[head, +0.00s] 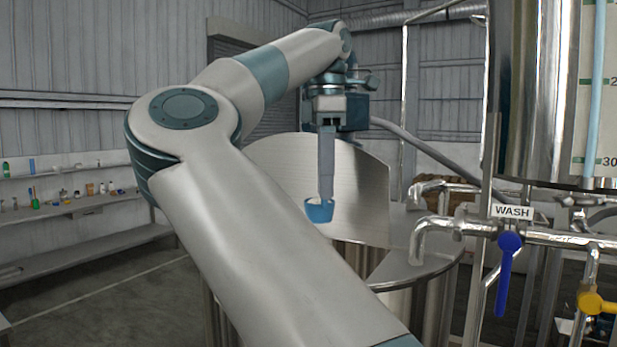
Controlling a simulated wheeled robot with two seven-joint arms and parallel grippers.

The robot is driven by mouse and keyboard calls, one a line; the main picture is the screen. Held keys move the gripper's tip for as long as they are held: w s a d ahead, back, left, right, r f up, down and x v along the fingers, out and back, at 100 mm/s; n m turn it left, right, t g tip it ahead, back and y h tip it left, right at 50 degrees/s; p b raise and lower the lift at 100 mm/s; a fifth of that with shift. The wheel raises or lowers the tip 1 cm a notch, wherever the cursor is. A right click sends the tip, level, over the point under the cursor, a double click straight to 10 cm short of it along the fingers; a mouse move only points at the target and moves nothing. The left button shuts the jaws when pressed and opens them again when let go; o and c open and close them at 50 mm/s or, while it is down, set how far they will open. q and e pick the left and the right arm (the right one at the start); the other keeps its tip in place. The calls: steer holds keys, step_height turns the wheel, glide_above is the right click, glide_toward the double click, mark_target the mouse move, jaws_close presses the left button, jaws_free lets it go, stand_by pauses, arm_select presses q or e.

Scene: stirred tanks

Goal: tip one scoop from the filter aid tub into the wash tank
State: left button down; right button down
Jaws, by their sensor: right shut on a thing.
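My right gripper (328,119) points down and is shut on the grey handle of a scoop (319,212). The handle hangs nearly upright, with the blue bowl at its lower end. The scoop shows in front of the raised metal lid (282,165) of a steel tank (397,303), above the tank top. My arm hides part of the tank and its opening. A "WASH" label (512,212) sits on the pipework at the right. The filter aid tub cannot be made out. My left gripper is not in view.
Steel pipes with a blue-handled valve (508,262) and a yellow-handled valve (597,302) stand close at the right. A tall steel vessel (530,90) with a level scale rises above them. Wall shelves (75,208) with small bottles are at the far left.

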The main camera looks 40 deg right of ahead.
mark_target(321, 208)
steer(key=shift+w+r, duration=0.1)
steer(key=shift+s+r, duration=0.1)
steer(key=shift+s, duration=0.25)
steer(key=shift+w+f, duration=0.25)
steer(key=shift+a+f+g+h, duration=0.3)
steer(key=shift+f+g+h, duration=0.1)
steer(key=shift+h, duration=0.3)
steer(key=shift+w+a+f+g+h, duration=0.2)
steer(key=shift+a+f+g+h, duration=0.1)
steer(key=shift+f+h, duration=0.25)
steer(key=shift+w+a+f+g+h, duration=0.2)
steer(key=shift+a+f+g+h, duration=0.1)
steer(key=shift+h, duration=0.35)
steer(key=w+a+f+g+h+b, duration=0.2)
steer(key=a+f+g+h+b, duration=0.3)
steer(key=h+b, duration=0.6)
steer(key=shift+w+f+g+h+b, duration=0.3)
steer(key=shift+f+g+b, duration=0.35)
steer(key=shift+f, duration=0.2)
